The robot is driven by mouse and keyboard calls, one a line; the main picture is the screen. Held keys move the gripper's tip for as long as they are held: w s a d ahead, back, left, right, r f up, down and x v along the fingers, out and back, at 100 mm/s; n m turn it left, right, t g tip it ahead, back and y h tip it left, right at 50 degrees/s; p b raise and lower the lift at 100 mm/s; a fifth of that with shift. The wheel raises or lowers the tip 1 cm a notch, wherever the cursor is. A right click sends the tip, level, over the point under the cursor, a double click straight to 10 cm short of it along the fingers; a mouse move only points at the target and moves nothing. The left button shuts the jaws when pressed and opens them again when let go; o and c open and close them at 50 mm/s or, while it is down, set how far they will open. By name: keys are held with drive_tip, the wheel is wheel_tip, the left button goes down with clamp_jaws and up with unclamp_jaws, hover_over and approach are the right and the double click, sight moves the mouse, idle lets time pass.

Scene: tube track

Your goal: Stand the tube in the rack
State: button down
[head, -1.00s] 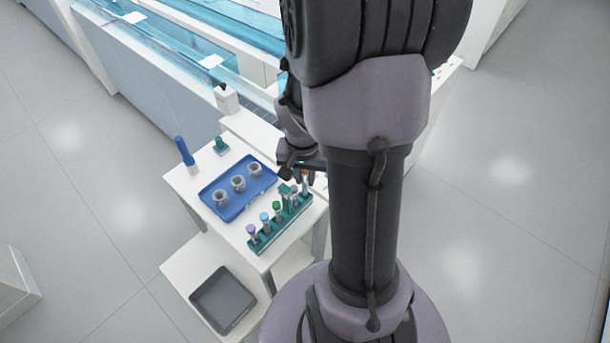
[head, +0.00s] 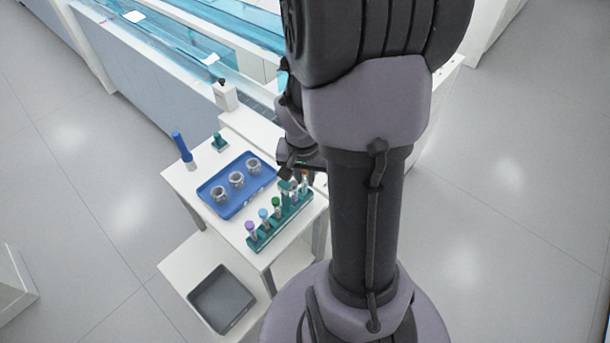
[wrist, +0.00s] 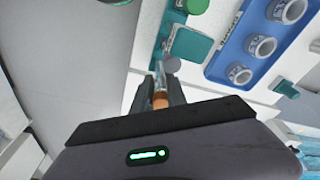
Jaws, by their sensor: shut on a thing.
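My gripper (wrist: 160,88) is shut on a clear tube with an orange band or cap (wrist: 160,99), which points away from the jaws in the wrist view. In the head view my gripper (head: 303,174) is over the right, far end of the teal rack (head: 262,240), partly hidden by my arm. The rack stands on the white cart top and holds several tubes with purple, blue and green caps. In the wrist view a teal part of the rack (wrist: 196,46) is close to the tube. I cannot tell whether the tube's lower end is inside a hole.
A blue tray (head: 216,208) with three grey cups lies beside the rack. A blue-topped bottle (head: 183,150), a small teal item (head: 219,142) and a white bottle (head: 226,96) stand farther back. A grey bin (head: 223,298) sits on the lower shelf.

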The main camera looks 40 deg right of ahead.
drive_tip(key=shift+f, duration=0.3)
drive_tip(key=c, duration=1.3)
unclamp_jaws()
drive_tip(key=shift+o, duration=0.2)
drive_tip(key=shift+r, duration=0.1)
wheel_tip(320, 180, up, 17)
drive_tip(key=s+a+p, duration=0.1)
drive_tip(key=a+p, duration=0.1)
drive_tip(key=p, duration=0.5)
drive_tip(key=shift+s+p, duration=0.25)
drive_tip(key=shift+p, duration=0.1)
